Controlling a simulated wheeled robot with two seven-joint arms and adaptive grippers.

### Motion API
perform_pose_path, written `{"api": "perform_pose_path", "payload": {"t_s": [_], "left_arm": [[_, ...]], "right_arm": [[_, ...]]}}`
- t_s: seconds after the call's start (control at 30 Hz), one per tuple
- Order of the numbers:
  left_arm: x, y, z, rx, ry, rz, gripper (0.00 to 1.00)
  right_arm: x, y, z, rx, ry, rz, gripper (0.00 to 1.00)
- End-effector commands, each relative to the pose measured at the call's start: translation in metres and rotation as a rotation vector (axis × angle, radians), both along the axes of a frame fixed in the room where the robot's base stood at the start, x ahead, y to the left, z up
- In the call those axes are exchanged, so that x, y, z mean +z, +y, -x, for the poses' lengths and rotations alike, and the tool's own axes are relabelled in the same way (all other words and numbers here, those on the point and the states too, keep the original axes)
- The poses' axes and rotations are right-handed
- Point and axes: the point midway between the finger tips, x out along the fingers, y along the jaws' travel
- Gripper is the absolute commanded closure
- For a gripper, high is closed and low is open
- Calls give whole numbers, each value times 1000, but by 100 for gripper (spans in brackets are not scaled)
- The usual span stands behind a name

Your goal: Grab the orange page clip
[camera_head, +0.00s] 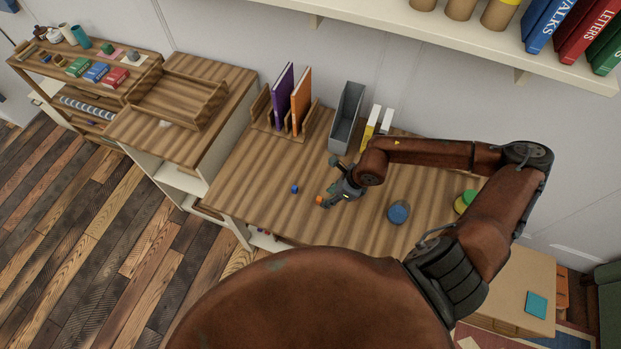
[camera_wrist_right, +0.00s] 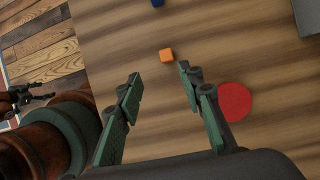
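The orange page clip (camera_head: 320,201) is a small orange block on the wooden desk, just left of my right gripper in the head view. In the right wrist view the clip (camera_wrist_right: 167,55) lies on the desk beyond the fingertips, toward the gap between them. My right gripper (camera_wrist_right: 158,78) is open and empty, with its two green-grey fingers spread apart. In the head view the right gripper (camera_head: 338,192) is low over the desk, partly hidden by its own wrist. A dark part of my left arm's end (camera_wrist_right: 20,97) seems to show small at the wrist view's left edge.
A small blue block (camera_head: 294,188) lies left of the clip. A red disc (camera_wrist_right: 235,101) lies by the right finger in the wrist view. A blue round container (camera_head: 398,212) stands to the right. A book rack (camera_head: 283,128) and grey file holder (camera_head: 346,118) stand behind.

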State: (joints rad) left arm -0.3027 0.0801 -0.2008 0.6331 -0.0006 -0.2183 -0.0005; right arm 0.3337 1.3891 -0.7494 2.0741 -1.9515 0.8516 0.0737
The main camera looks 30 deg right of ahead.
Motion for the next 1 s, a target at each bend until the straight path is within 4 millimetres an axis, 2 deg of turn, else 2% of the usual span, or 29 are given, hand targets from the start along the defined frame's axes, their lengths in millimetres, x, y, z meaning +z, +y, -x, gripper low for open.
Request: {"api": "perform_pose_path", "payload": {"t_s": [0.07,0.17,0.53,0.7,1.0], "left_arm": [[3,1,7,1,7,-2,33],[2,1,8,1,8,-2,33],[2,1,4,1,10,-1,33],[2,1,5,1,12,-1,33],[2,1,4,1,11,-1,33]], "right_arm": [[2,-8,0,4,-8,26,65],[-6,-9,-2,2,-11,34,65],[-46,7,-26,-2,-6,30,65],[-64,11,-31,-1,-6,30,65],[-67,12,-33,1,-8,30,67]]}}
